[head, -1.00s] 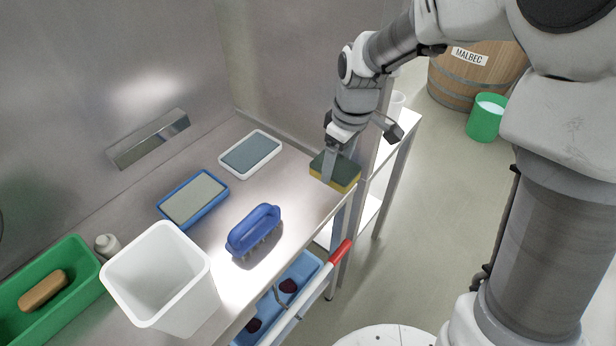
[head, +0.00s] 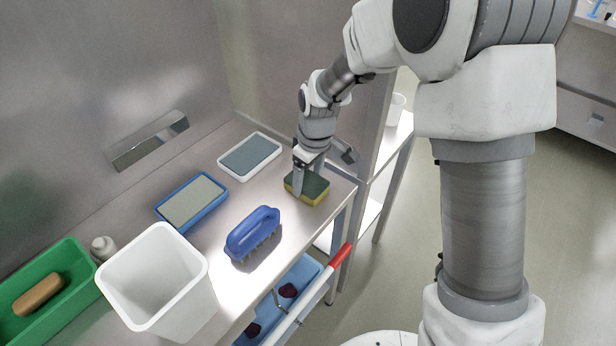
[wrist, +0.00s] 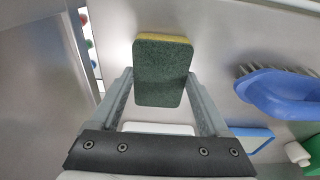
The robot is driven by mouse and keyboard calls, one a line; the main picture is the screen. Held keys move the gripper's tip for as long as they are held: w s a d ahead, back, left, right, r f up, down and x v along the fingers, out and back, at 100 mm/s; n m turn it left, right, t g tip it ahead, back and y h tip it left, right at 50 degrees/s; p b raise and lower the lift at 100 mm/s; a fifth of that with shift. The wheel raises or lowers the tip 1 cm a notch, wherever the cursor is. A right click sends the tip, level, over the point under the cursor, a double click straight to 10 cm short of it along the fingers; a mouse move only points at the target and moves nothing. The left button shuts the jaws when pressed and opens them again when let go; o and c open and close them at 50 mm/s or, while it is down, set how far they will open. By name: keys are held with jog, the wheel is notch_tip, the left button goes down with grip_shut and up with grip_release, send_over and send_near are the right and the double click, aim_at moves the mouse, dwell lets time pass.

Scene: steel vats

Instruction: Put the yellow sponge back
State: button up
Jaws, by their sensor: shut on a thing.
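The yellow sponge (head: 307,190) has a dark green scouring side, facing up. My gripper (head: 308,178) is shut on it, one finger on each side, at the right end of the steel bench (head: 290,225). The sponge is low over the bench; I cannot tell whether it touches. In the wrist view the sponge (wrist: 161,72) sits between the fingertips, green face to the camera, with a yellow strip along its far edge. A white tray (head: 229,170) with a grey-blue inside and a blue tray (head: 208,212) with a beige inside lie to the left.
A blue-handled brush (head: 252,235) lies in front of the trays. A white bin (head: 185,305), a small white bottle (head: 103,248) and a green tray (head: 75,288) with a brown block (head: 38,295) stand at left. A red-ended handle (head: 340,260) juts below the bench edge.

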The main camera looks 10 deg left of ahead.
aim_at(313, 184)
jog(key=shift+f, duration=0.15)
jog(key=o, duration=1)
jog(key=shift+o, duration=0.2)
notch_tip(313, 184, up, 12)
jog(key=d+p, duration=0.1)
jog(key=p, duration=0.1)
jog(key=s+d+r+m+t, duration=0.1)
jog(key=s+d+r+m, duration=0.2)
jog(key=s+d+r, duration=0.35)
jog(key=s+d+r+m+t, duration=0.2)
jog(key=s+d+m, duration=0.2)
jog(key=s+d, duration=0.3)
jog(key=s+d+r+m+t+h, duration=0.1)
jog(key=s+d+r+m, duration=0.2)
jog(key=s+d+m, duration=0.2)
jog(key=shift+s+d+r+t, duration=0.3)
jog(key=shift+s+d+t, duration=0.1)
jog(key=shift+s+d, duration=0.55)
